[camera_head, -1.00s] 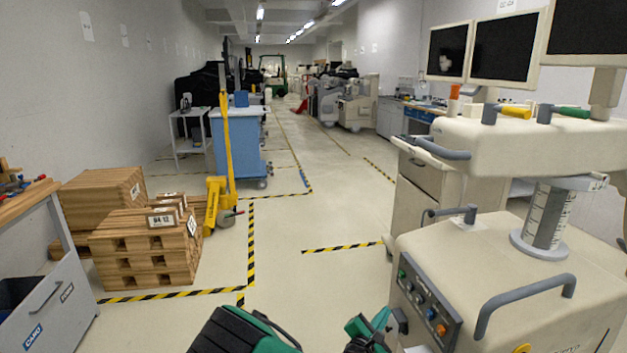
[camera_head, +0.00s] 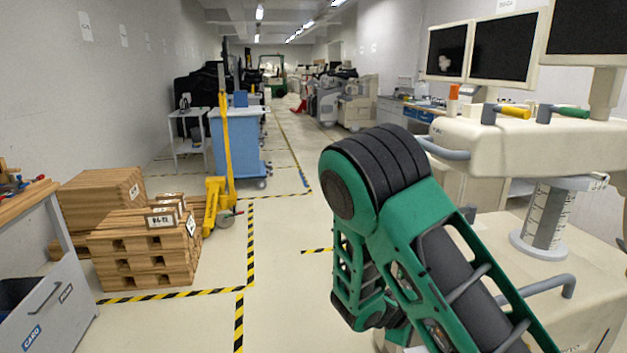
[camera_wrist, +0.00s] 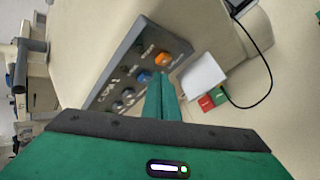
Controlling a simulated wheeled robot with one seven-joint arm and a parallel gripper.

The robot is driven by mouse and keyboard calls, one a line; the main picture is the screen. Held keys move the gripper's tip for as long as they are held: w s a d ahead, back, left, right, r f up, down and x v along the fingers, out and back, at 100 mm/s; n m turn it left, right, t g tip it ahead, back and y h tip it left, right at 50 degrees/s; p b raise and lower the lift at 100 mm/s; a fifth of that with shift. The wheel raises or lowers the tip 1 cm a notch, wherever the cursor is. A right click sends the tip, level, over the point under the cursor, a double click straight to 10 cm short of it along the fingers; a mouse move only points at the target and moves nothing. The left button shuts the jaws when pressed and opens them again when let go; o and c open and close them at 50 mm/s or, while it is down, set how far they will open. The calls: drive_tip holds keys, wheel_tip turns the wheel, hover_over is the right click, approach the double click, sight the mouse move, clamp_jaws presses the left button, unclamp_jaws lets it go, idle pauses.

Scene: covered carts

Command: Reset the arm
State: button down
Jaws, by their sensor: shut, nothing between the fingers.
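My gripper (camera_wrist: 162,98) shows in the wrist view as green fingers closed together, with nothing between them. It is in front of the beige machine's grey control panel (camera_wrist: 130,75), which carries an orange button (camera_wrist: 161,59) and a blue button (camera_wrist: 144,77). I cannot tell whether it touches the panel. In the head view my green and black arm is raised and bent in front of the beige machine (camera_head: 590,260), hiding its control panel. My gripper cannot be made out in the head view.
A white box (camera_wrist: 203,83) with a black cable sits beside the panel. Wooden crates (camera_head: 145,245), a yellow lift (camera_head: 228,150) and a blue cabinet (camera_head: 238,145) stand to the left. Monitors (camera_head: 503,48) stand at upper right. The marked central aisle is clear.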

drive_tip(key=s+r+m+y, duration=0.45)
drive_tip(key=s+r, duration=0.45)
drive_tip(key=r, duration=0.3)
drive_tip(key=s+r+m+y, duration=0.4)
drive_tip(key=s+r+m, duration=0.3)
drive_tip(key=r, duration=0.5)
drive_tip(key=s+d+m+g, duration=0.2)
drive_tip(key=s+d, duration=0.3)
drive_tip(key=s, duration=0.4)
drive_tip(key=s+d+f+m+g, duration=0.1)
drive_tip(key=s+d+m+g, duration=0.2)
drive_tip(key=s, duration=0.6)
drive_tip(key=d, duration=0.2)
drive_tip(key=shift+s+d+f, duration=0.15)
drive_tip(key=shift+s+d, duration=0.1)
drive_tip(key=shift+d, duration=0.15)
